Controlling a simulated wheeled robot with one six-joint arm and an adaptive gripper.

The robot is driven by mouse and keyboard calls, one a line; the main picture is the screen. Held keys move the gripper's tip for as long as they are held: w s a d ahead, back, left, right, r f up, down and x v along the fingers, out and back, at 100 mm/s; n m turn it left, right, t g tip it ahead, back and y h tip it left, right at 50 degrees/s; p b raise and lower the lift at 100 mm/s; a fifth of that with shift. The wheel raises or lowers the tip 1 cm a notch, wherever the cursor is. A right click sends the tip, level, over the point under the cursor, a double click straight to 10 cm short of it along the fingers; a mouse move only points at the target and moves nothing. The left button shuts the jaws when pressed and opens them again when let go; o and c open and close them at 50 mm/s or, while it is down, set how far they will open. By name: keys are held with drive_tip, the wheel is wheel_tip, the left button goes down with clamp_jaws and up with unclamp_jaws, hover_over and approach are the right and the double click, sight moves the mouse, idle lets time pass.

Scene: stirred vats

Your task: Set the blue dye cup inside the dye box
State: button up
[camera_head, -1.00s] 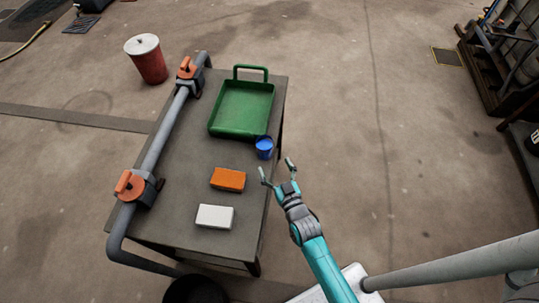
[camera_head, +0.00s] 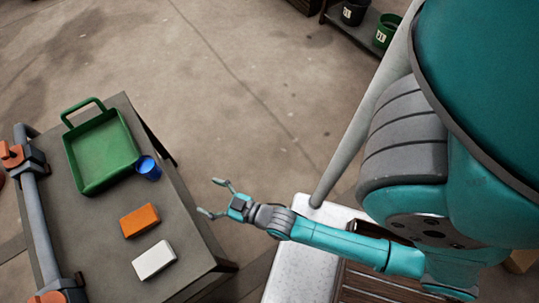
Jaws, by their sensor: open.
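The blue dye cup (camera_head: 148,168) stands on the grey table, close to the right side of the green tray-like box with a handle (camera_head: 101,152). The green box is the only open container on the table; I see no label naming it the dye box. Its visible floor looks empty. My gripper (camera_head: 212,199) is open and empty, to the right of the table edge and apart from the cup. Its fingers point left toward the table.
An orange block (camera_head: 140,220) and a white block (camera_head: 154,260) lie on the table (camera_head: 205,262) nearer than the cup. A grey pipe with orange-handled valves (camera_head: 38,215) runs along the left edge. Dark and green buckets (camera_head: 386,31) stand at the top right. Open floor lies beyond the table.

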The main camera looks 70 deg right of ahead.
drive_tip(key=s+a+r+g, duration=0.1)
drive_tip(key=s+r, duration=0.6)
drive_tip(key=s, duration=0.3)
drive_tip(key=s+r+g+y, duration=0.1)
drive_tip(key=s+r, duration=0.6)
drive_tip(key=s, duration=0.4)
drive_tip(key=shift+s+a, duration=0.2)
drive_tip(key=shift+a, duration=0.15)
